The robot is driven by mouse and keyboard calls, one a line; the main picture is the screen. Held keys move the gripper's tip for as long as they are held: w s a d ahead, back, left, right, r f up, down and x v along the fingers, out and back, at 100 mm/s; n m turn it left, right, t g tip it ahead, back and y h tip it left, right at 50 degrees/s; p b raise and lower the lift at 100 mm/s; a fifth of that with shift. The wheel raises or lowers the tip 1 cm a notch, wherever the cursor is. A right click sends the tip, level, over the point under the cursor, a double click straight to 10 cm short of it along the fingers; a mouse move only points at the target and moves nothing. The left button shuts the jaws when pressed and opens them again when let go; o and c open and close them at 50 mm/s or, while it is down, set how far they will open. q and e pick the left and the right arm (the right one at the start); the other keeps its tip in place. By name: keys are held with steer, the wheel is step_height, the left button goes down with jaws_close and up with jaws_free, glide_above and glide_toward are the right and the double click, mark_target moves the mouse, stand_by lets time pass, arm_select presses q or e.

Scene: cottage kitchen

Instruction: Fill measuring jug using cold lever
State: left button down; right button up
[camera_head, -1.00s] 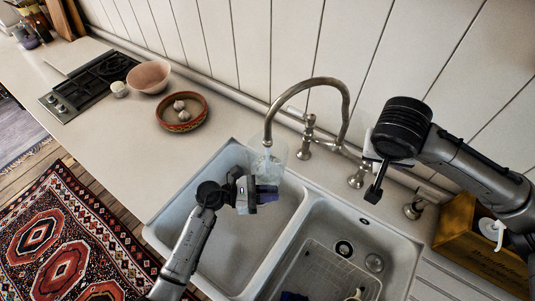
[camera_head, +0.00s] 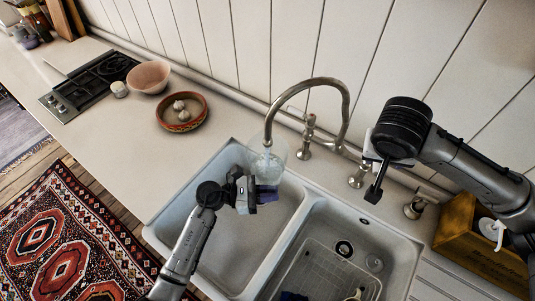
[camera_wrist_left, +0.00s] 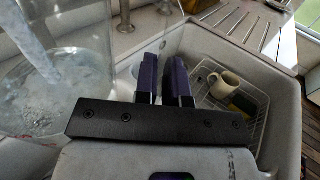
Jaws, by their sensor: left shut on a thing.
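The clear measuring jug (camera_head: 270,160) is under the spout of the metal tap (camera_head: 343,95), over the left basin. A stream of water falls into it, and the wrist view shows churning water in the jug (camera_wrist_left: 45,100). My left gripper (camera_head: 266,194) is shut on the jug, with its purple fingers (camera_wrist_left: 164,78) beside the clear wall; the handle is hard to make out. My right gripper (camera_head: 374,188) hangs beside the right tap lever (camera_head: 357,178); I cannot tell whether they touch or whether its jaws are shut. Another lever (camera_head: 308,135) stands left of it.
The right basin holds a wire rack (camera_head: 318,268), with a cream mug (camera_wrist_left: 226,84) in it. A wooden crate (camera_head: 475,240) stands right of the sink. A bowl with garlic (camera_head: 182,112), a pink bowl (camera_head: 148,77) and a hob (camera_head: 90,80) are on the left counter.

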arm_select(q)
steer(key=s+a, duration=0.6)
steer(key=s, duration=0.1)
steer(key=shift+a, duration=0.25)
steer(key=shift+s, duration=0.1)
arm_select(e)
steer(key=shift+c, duration=0.2)
